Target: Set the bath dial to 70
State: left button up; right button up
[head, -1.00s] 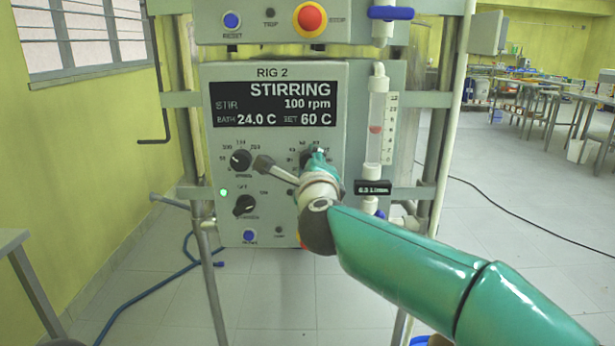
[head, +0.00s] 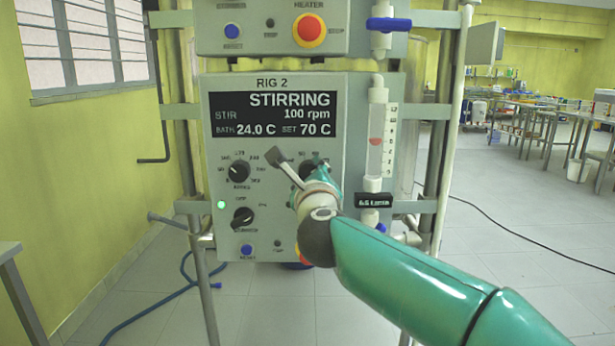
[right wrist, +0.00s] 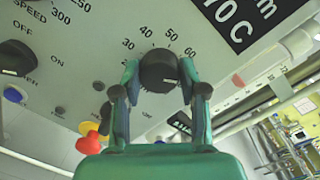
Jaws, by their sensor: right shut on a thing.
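The bath dial (right wrist: 158,72) is a black round knob with printed numbers from 30 to 60 visible around it in the right wrist view. My right gripper (right wrist: 158,80) is shut on it, one finger on each side. In the head view my right gripper (head: 314,182) covers most of the dial, so its pointer cannot be read there. The display (head: 275,115) on the RIG 2 panel reads STIRRING, 100 rpm, BATH 24.0 C and SET 70 C. My left gripper is not in view.
The speed dial (head: 239,172) and a black switch (head: 243,217) with a lit green lamp (head: 221,204) sit left of my gripper. A red stop button (head: 309,30) is above. A flow tube (head: 376,140) with a blue valve (head: 388,24) stands on the right.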

jog(key=shift+f, duration=0.45)
jog(key=o, duration=1.1)
jog(key=shift+r, duration=0.1)
jog(key=shift+o, duration=0.2)
jog(key=shift+r, duration=0.15)
jog(key=s+d, duration=0.1)
jog(key=s, duration=1.1)
jog(key=shift+w+f, duration=0.1)
jog(key=shift+f, duration=0.1)
